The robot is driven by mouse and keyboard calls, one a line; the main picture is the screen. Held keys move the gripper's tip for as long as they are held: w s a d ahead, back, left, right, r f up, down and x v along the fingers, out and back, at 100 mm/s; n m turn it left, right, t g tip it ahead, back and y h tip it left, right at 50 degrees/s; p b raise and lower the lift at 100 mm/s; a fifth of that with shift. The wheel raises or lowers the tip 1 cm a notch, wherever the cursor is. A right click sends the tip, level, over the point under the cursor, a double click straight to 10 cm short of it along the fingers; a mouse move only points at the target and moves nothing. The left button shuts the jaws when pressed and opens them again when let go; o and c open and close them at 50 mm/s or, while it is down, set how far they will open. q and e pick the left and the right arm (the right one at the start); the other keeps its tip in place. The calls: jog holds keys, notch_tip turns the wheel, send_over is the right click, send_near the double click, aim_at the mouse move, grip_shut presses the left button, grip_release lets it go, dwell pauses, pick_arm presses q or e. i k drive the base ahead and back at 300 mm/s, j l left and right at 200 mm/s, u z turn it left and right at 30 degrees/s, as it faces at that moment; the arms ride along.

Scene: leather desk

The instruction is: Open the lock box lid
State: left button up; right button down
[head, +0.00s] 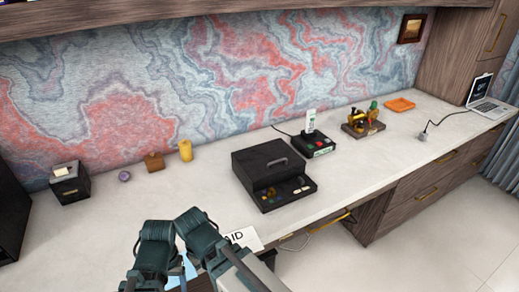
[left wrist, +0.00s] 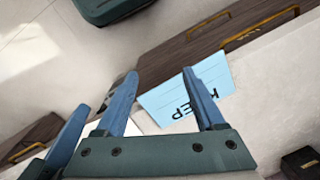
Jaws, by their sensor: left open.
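The black lock box (head: 268,158) stands on the pale desk top in the middle of the head view. Its lid looks shut and carries a grey handle (head: 277,162). A lower front section (head: 285,192) bears small coloured pieces. My left gripper (left wrist: 160,80) is open and empty in the left wrist view, above the desk's front edge. A blue card marked KEEP (left wrist: 180,100) lies below its fingers. In the head view the left arm is at the bottom, in front of and left of the box, apart from it.
A black device with coloured buttons (head: 315,143) stands right of the box. Behind left are a yellow cup (head: 185,151), a brown block (head: 154,162) and a small dark box (head: 69,184). A white card (head: 245,238) lies at the front edge.

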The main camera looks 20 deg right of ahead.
aim_at(260, 161)
jog(key=i+l+z, duration=0.1)
jog(key=l, duration=0.25)
jog(key=i+l+z, duration=0.15)
jog(key=l, duration=0.15)
jog(key=l+z, duration=0.1)
jog(key=l, duration=0.25)
jog(key=i+l+z, duration=0.1)
jog(key=i+l, duration=0.1)
jog(key=l, duration=0.1)
